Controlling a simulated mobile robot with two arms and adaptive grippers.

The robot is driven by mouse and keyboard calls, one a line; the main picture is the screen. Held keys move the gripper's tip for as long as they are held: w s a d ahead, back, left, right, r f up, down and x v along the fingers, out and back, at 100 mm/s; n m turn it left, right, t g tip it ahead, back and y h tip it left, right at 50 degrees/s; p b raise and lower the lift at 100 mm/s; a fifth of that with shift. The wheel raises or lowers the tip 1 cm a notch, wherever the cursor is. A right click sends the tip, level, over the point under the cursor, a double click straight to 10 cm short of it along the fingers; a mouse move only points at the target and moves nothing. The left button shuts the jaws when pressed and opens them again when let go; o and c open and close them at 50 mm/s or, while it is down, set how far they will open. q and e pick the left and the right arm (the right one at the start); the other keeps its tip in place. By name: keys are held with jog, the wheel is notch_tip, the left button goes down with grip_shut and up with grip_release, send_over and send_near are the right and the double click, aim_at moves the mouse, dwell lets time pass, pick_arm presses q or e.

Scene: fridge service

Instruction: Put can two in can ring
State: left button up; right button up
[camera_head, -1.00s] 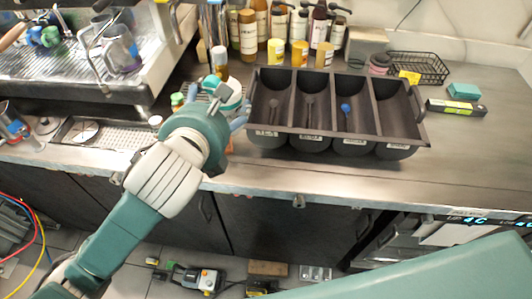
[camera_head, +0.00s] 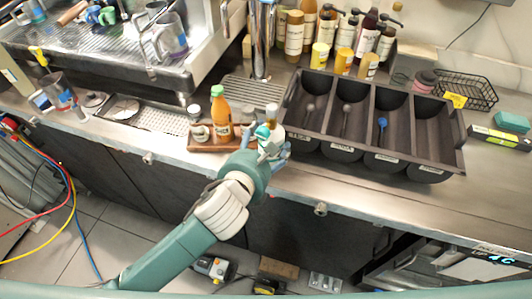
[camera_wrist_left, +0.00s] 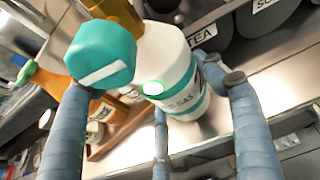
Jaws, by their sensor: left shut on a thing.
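My left gripper (camera_head: 271,146) is shut on a white can with teal bands (camera_wrist_left: 178,70). The can also shows in the head view (camera_head: 273,118), partly hidden by the fingers, above the counter's front part. In the wrist view the blue-grey fingers stand around the can, and a teal cap-like part (camera_wrist_left: 101,52) lies beside it. A wooden holder (camera_head: 213,147) is just left of the gripper, with an orange bottle with a green cap (camera_head: 220,115) in it. I cannot tell which thing is the can ring. My right gripper is not in view.
A black divided bin (camera_head: 374,118) with spoons stands close right of the gripper. Several bottles (camera_head: 294,38) stand behind it. A coffee machine (camera_head: 100,75) is at the back left, and a wire basket (camera_head: 470,92) at the right.

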pick_arm(q)
jog(key=shift+f, duration=2.1)
jog(key=shift+f, duration=0.15)
jog(key=o, duration=1.4)
jog(key=shift+f, duration=0.1)
